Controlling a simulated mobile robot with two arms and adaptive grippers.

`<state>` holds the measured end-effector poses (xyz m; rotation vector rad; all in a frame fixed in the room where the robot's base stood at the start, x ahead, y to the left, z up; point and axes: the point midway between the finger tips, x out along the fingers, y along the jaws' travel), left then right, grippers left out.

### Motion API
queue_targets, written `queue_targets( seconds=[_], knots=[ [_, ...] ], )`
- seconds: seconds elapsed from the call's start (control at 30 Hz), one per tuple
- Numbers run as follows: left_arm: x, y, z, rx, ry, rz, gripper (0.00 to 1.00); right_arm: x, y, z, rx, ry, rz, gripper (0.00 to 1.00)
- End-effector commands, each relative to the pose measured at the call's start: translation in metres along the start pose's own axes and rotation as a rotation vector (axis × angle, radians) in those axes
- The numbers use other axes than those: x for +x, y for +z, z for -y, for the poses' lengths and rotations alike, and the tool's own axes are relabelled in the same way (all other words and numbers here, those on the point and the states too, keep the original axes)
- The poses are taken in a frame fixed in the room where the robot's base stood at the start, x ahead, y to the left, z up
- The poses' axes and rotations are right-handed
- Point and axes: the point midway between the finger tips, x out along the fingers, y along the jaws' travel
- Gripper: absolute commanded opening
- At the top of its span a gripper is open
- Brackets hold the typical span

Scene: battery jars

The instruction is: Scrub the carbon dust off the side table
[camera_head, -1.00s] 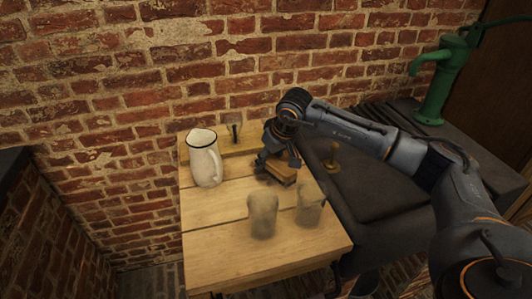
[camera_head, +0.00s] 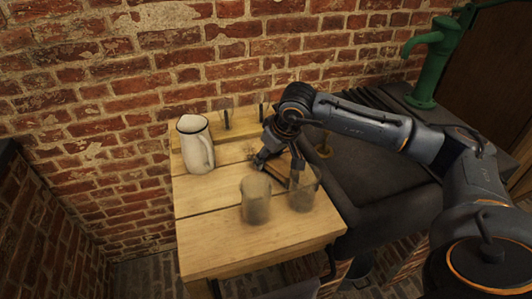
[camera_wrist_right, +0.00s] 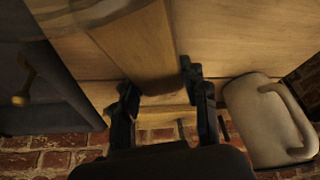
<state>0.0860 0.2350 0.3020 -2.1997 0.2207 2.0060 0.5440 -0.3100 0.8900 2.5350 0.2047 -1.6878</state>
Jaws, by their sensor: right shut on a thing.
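The side table (camera_head: 225,250) is a light wooden plank table against the brick wall. My right gripper (camera_head: 275,160) is low over its right side, shut on a wooden scrubbing brush (camera_wrist_right: 145,50). In the right wrist view the brush lies between the two fingers (camera_wrist_right: 160,90) at the tabletop; its bristles are hidden. A faint dark smudge (camera_head: 248,151), perhaps carbon dust, shows beside the gripper; its extent is unclear. My left gripper is not in view.
A white enamel pitcher (camera_head: 194,148) stands at the table's back left. Two cloudy glass jars (camera_head: 256,201) (camera_head: 303,190) stand in front of the gripper, the right one very near it. A dark sink counter (camera_head: 375,190) with a green pump (camera_head: 428,65) adjoins at right. The table's front is clear.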

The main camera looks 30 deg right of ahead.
Motion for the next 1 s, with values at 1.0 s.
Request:
queue_targets(
  seconds=[1.0],
  knots=[
    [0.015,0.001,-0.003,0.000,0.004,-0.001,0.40,0.010,-0.020,0.011,0.002,0.000,-0.006,0.00]
  ],
)
